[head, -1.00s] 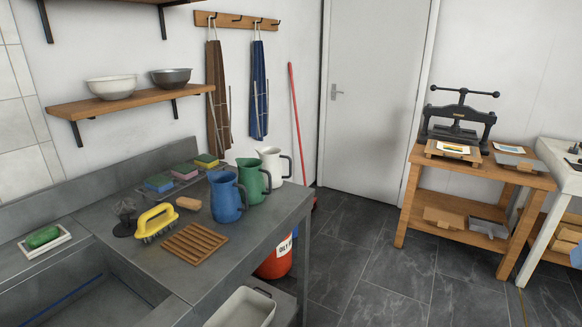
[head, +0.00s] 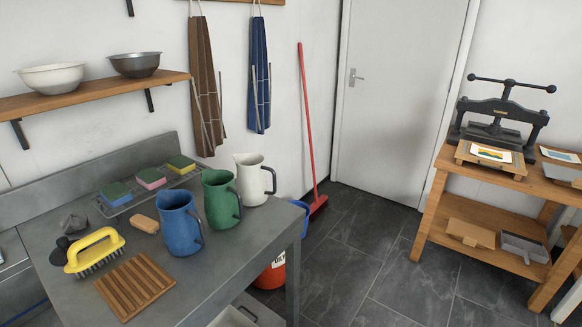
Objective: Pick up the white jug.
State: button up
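The white jug (head: 252,180) stands upright near the back right end of the grey counter (head: 215,265), its dark handle on the right side. The green jug (head: 220,199) stands just in front and left of it and covers a little of its lower left side. The blue jug (head: 178,224) stands in front and left of the green one. My gripper does not show in the head view.
A yellow brush (head: 94,251), a wooden rack (head: 135,285) and several sponges (head: 150,178) share the counter. A red bin (head: 270,272) stands under its right end, and a red broom (head: 306,120) leans behind. Dark floor (head: 350,250) is open between counter and press table (head: 437,200).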

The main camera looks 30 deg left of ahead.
aim_at(252, 184)
jog(key=z, duration=0.05)
jog(key=i, duration=1.8)
jog(key=u, duration=1.7)
jog(key=k, duration=0.85)
jog(key=u, duration=0.25)
jog(key=i, duration=0.7)
jog(key=z, duration=0.05)
